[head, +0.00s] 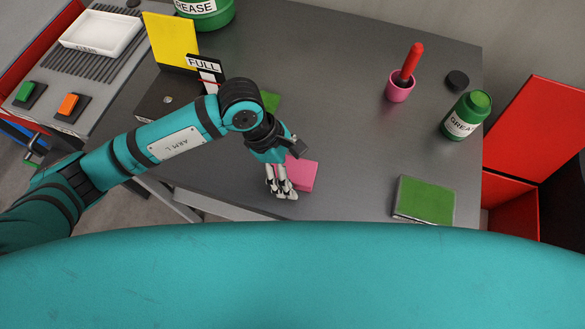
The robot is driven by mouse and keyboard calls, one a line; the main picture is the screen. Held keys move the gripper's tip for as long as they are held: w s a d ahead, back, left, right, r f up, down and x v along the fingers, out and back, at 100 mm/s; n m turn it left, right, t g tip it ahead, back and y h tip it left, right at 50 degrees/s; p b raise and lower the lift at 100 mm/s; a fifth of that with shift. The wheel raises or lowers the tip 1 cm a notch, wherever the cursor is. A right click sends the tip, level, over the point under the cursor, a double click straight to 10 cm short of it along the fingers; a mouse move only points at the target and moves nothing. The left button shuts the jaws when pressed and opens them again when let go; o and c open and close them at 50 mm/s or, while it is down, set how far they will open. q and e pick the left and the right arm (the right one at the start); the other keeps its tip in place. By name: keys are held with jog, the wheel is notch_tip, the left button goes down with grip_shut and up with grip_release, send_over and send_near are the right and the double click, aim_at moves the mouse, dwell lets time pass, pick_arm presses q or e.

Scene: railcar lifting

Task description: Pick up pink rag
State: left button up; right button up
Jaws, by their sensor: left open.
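The pink rag (304,174) is a small folded pink block lying on the dark grey table, near its front edge. My left gripper (283,190) is over the left side of the rag, with its silver fingers pointing down and toward the front edge. The gripper is open, and its hand and fingers hide part of the rag. I cannot tell whether the fingers touch it. My right gripper is not in view.
A green pad (425,200) lies at the table's right front. A green grease jar (466,116), a black lid (457,80) and a pink cup (399,88) with a red-handled tool (411,61) stand behind it. The table (340,110) is clear around the middle.

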pick_arm(q)
jog(key=shift+f+b, duration=0.2)
jog(key=shift+b, duration=0.2)
dwell(0.4)
jog(key=shift+s, duration=0.1)
jog(key=c, duration=1.1)
jog(key=shift+c, duration=0.7)
